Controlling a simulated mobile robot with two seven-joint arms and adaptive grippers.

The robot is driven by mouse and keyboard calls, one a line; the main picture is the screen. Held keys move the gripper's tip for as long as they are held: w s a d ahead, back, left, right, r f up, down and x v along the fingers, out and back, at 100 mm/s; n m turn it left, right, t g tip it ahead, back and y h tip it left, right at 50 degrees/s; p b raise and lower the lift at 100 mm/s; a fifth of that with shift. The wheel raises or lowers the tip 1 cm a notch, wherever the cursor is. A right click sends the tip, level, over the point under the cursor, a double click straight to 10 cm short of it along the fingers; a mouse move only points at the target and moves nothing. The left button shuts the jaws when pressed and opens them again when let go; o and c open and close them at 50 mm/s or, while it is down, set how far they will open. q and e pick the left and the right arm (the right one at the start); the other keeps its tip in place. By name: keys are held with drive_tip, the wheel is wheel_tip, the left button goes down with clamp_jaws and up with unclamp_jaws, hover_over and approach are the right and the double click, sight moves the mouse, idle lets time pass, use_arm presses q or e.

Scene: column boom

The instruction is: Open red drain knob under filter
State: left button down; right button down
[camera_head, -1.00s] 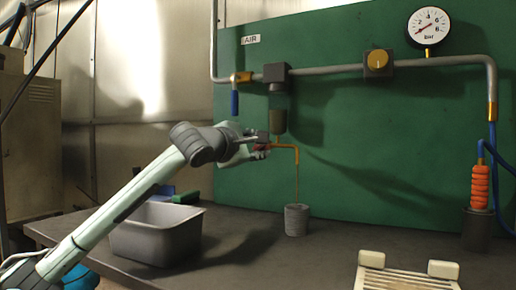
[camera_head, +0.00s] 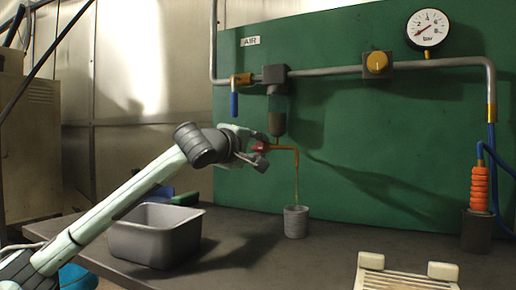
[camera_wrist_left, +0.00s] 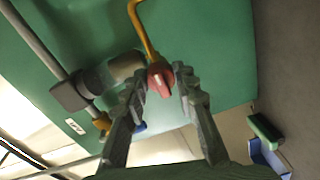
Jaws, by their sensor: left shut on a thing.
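The red drain knob (camera_head: 264,147) sits under the dark filter bowl (camera_head: 277,117), beside a brass pipe (camera_head: 288,149) that bends downward. In the left wrist view the knob (camera_wrist_left: 158,79) lies between the two fingertips. My left gripper (camera_head: 258,149) is shut on the knob, its fingers tilted in the head view. A thin amber line runs from the pipe's end down to a grey ribbed cup (camera_head: 296,222) on the bench; I cannot tell whether it is liquid or tube. My right gripper is not in view.
An orange coil (camera_head: 479,188) stands at right.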

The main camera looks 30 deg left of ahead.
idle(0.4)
use_arm(q)
drive_tip(key=c, duration=1.2)
unclamp_jaws()
drive_tip(key=shift+s, duration=0.1)
drive_tip(key=s, duration=1.2)
drive_tip(key=shift+d+r, duration=0.3)
drive_tip(key=shift+d, duration=0.05)
drive_tip(key=shift+w, duration=0.1)
